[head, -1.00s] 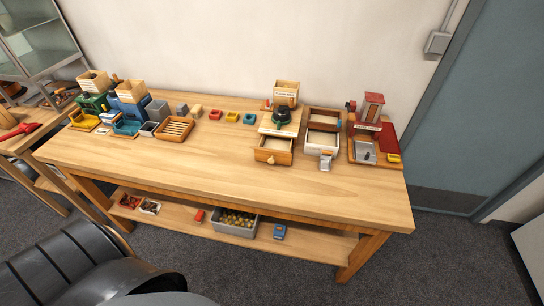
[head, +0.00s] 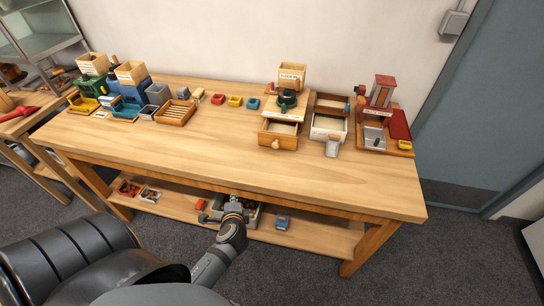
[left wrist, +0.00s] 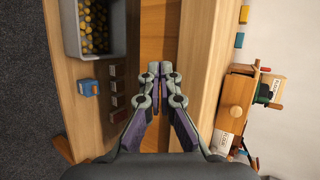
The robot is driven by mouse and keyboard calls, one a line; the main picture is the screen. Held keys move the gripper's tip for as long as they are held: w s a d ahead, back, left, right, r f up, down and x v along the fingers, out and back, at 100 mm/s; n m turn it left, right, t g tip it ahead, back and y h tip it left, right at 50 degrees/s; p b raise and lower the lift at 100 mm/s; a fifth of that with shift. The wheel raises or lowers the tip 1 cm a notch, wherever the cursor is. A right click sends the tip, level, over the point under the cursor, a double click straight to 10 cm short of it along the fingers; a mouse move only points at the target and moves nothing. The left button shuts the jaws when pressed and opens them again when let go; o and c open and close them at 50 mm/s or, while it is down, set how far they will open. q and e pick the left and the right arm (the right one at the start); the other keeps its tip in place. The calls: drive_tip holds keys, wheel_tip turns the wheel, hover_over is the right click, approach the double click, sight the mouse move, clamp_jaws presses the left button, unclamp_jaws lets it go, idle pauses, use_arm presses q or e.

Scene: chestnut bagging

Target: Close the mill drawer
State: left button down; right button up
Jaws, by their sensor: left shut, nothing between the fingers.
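The mill (head: 285,105) stands near the back of the table, right of the middle. Its wooden drawer (head: 277,140) sticks out of its front, open at the top, with a round knob facing the front edge. In the left wrist view the drawer (left wrist: 237,92) is at the right, turned sideways. My left gripper (head: 234,201) is out in front of the table's front edge, well apart from the drawer. In the left wrist view its fingertips (left wrist: 159,70) are together with nothing between them. My right gripper is not in view.
A tray with white lining (head: 328,125) and a red-topped machine (head: 380,100) stand right of the mill. Small coloured boxes (head: 235,101) are to its left. The tabletop (head: 210,150) before the drawer is clear. A grey crate of chestnuts (left wrist: 92,55) sits on the lower shelf.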

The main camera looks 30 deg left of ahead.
use_arm(q)
drive_tip(key=shift+t+y, duration=0.3)
drive_tip(key=shift+y, duration=0.3)
drive_tip(key=r, duration=0.4)
drive_tip(key=shift+w+a+r, duration=0.2)
drive_tip(key=shift+a+r, duration=0.1)
drive_tip(key=shift+a, duration=0.1)
drive_tip(key=r+m, duration=0.1)
drive_tip(key=w+r+m+t, duration=0.1)
drive_tip(key=m, duration=0.1)
drive_tip(key=r+m+t, duration=0.1)
drive_tip(key=m, duration=0.1)
drive_tip(key=shift+w+d+r, duration=0.15)
drive_tip(key=shift+w+d, duration=0.1)
drive_tip(key=shift+w, duration=0.15)
drive_tip(key=m+t+h, duration=0.5)
drive_tip(key=m, duration=1.2)
approach(274, 146)
drive_tip(key=shift+y, duration=0.3)
drive_tip(key=p+x, duration=0.2)
drive_tip(key=x, duration=0.3)
drive_tip(key=shift+w+d+p, duration=0.1)
drive_tip(key=shift+w+p, duration=0.2)
drive_tip(key=shift+w, duration=0.7)
